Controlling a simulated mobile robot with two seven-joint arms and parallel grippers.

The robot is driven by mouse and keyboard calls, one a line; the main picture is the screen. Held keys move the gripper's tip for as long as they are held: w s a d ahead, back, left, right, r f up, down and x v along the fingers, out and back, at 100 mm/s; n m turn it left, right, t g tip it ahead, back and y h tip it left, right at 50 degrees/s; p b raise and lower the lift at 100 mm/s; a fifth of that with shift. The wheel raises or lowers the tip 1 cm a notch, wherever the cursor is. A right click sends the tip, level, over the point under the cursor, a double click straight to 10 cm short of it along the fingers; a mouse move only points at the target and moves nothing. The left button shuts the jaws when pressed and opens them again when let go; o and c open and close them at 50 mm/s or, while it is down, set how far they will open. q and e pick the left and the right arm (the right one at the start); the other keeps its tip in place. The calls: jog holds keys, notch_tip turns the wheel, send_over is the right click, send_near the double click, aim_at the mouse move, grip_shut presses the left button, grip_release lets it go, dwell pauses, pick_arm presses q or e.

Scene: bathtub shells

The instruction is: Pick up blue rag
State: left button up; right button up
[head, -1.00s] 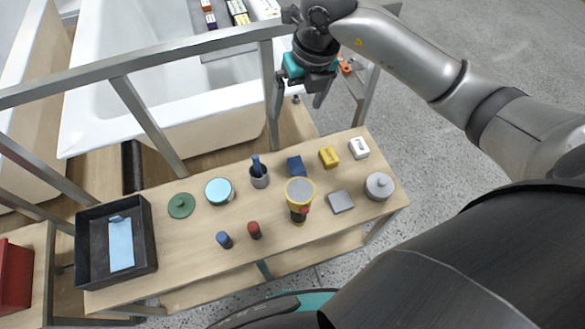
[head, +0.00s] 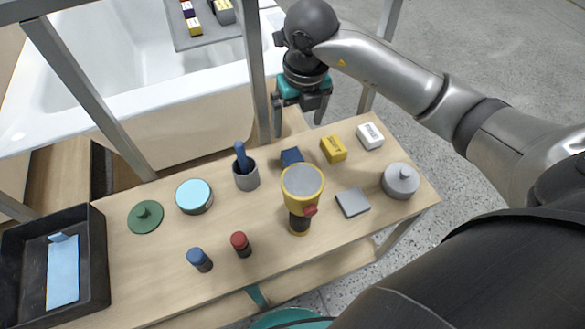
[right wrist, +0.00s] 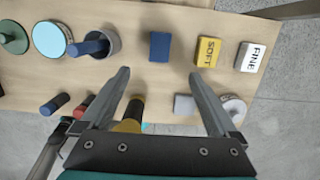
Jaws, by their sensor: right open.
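A small dark blue folded piece (head: 292,157), which looks like the blue rag, lies flat on the wooden table. It also shows in the right wrist view (right wrist: 160,46), just beyond and between the fingertips. My right gripper (head: 298,128) is open and empty, above the far edge of the table near the blue piece. In the right wrist view my right gripper's fingers (right wrist: 160,73) are spread wide, apart from the blue piece. A light blue flat piece (head: 62,272) lies in the black tray (head: 98,260) at the left. My left gripper does not show.
A grey cup with a blue handle (head: 246,175) stands left of the blue piece. A yellow SOFT block (head: 333,149) and white FINE block (head: 370,136) are to its right. A yellow-black flashlight (head: 300,196) stands in front. Metal rails (head: 255,65) rise beside the gripper.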

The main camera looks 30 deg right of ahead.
jog(key=b, duration=0.3)
send_over(294, 158)
jog(key=s, duration=0.1)
notch_tip(294, 158, down, 9)
jog(key=shift+r, duration=0.15)
jog(key=shift+f, duration=0.25)
jog(key=shift+w+f, duration=0.2)
jog(key=shift+f, duration=0.9)
jog(key=f, duration=0.1)
jog(key=f+b, duration=0.1)
jog(key=shift+w+f+b, duration=0.25)
jog(key=shift+f+b, duration=0.05)
jog(key=shift+f, duration=0.1)
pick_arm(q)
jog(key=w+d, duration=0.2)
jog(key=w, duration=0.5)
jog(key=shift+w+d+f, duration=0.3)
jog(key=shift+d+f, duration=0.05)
pick_arm(e)
jog(key=shift+w+f, duration=0.1)
jog(key=shift+f, duration=0.55)
jog(key=c, duration=1.5)
jog(key=shift+o, duration=0.2)
